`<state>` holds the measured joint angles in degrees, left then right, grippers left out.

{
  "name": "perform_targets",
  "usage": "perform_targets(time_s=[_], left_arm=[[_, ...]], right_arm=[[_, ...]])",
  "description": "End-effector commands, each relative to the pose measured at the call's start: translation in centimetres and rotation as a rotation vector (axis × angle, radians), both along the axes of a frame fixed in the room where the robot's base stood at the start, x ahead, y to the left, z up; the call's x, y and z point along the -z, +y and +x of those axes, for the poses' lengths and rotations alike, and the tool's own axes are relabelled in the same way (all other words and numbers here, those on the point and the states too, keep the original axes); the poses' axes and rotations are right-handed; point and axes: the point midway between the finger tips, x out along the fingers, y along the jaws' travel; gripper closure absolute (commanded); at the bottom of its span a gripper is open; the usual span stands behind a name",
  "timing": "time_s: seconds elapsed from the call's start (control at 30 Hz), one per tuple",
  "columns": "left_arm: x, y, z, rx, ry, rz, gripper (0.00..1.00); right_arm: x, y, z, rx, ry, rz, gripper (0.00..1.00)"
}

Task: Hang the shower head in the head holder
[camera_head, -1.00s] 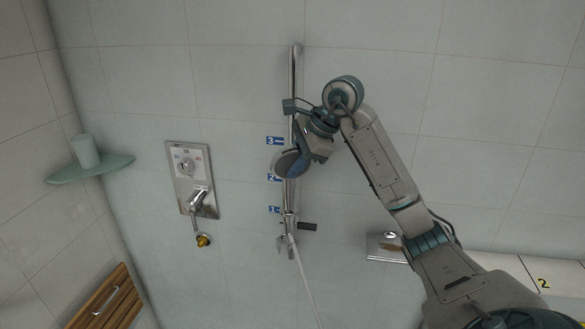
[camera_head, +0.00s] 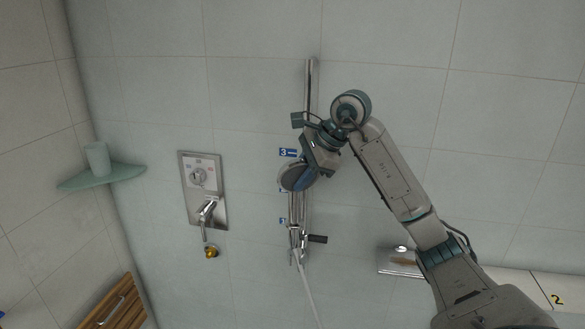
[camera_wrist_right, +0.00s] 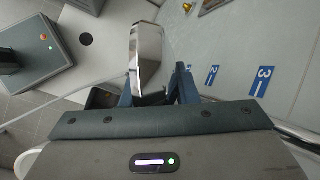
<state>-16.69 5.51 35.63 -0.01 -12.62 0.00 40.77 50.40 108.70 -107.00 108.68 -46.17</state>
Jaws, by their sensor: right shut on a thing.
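The shower head (camera_head: 293,178) is a round grey disc with chrome, in front of the wall rail near the blue number labels. My right gripper (camera_head: 308,173) is shut on it. In the right wrist view, a shiny chrome part (camera_wrist_right: 148,52) of it sits between the fingers of my right gripper (camera_wrist_right: 160,88). The head holder (camera_head: 298,237) is a chrome slider low on the vertical rail, with a dark lever at its right. The pale hose hangs just below it. I cannot tell whether the handle sits in the holder. My left gripper is not in view.
The chrome rail (camera_head: 311,85) runs up the tiled wall. A metal soap shelf (camera_head: 400,262) is at the lower right. The wall between is bare.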

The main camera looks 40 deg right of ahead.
Motion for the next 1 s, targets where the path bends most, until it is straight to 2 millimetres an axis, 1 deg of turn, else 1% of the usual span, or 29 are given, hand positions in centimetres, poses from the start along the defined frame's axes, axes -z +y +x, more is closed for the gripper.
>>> perform_targets(time_s=[0.03, 0.13, 0.3, 0.4, 0.53, 0.7, 1.0], left_arm=[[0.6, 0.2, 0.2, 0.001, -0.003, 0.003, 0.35], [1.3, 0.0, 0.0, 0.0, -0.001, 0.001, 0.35], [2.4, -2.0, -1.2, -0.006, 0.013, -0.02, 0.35], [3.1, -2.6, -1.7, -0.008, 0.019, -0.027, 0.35], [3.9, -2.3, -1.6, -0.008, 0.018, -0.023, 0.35], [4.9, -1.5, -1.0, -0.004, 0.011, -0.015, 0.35], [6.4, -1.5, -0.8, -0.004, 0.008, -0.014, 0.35]], right_arm=[[0.7, -0.1, 0.0, 0.0, 0.0, -0.001, 1.0], [1.5, -0.1, 0.0, 0.0, -0.001, 0.0, 1.0], [2.9, -0.1, 0.0, 0.001, -0.002, 0.0, 1.0], [3.7, 0.0, 0.0, 0.0, -0.001, 0.0, 1.0], [4.8, -0.1, 0.0, 0.0, -0.001, 0.0, 1.0], [6.1, -0.1, 0.0, 0.0, -0.001, 0.0, 1.0], [8.1, -0.1, 0.0, 0.001, -0.002, 0.0, 1.0]])
